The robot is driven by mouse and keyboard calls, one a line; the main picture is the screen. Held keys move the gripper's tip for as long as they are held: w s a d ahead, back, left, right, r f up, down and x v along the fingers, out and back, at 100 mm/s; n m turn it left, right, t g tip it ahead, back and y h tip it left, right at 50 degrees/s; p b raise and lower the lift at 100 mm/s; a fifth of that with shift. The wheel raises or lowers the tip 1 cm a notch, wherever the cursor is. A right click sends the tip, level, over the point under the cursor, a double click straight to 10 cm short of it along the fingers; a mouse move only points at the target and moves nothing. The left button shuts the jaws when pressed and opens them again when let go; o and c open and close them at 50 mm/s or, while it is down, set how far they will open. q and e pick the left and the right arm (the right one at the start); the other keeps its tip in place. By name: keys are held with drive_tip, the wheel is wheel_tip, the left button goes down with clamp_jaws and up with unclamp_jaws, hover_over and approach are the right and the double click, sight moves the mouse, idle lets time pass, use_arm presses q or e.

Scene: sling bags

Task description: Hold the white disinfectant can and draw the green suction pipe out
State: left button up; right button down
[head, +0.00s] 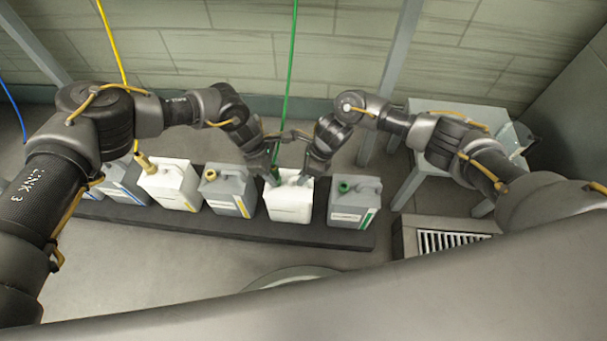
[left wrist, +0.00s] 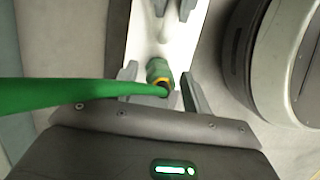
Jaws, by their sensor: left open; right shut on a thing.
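The white disinfectant can (head: 288,206) stands upright in the row on the dark platform, and its white top shows in the left wrist view (left wrist: 170,40). The green suction pipe (head: 288,75) comes down from above to the can's mouth. In the left wrist view the pipe (left wrist: 60,92) runs to a green fitting (left wrist: 158,68) with a yellow ring. My left gripper (head: 271,178) is open, its fingers on either side of the fitting. My right gripper (head: 304,180) is shut at the can's top, apparently on its handle; the grip itself is hidden.
A grey can with a green cap (head: 355,205) stands close on the right. A grey can (head: 228,194) and a white can with a yellow pipe (head: 170,186) stand on the left. The dark platform (head: 330,236) carries the row. A grey table (head: 440,112) stands at the back right.

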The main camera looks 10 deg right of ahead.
use_arm(q)
clamp_jaws()
wheel_tip(320, 180, up, 22)
idle(4.4)
idle(0.4)
drive_tip(key=shift+r, duration=1.95)
use_arm(e)
drive_tip(key=c, duration=1.3)
unclamp_jaws()
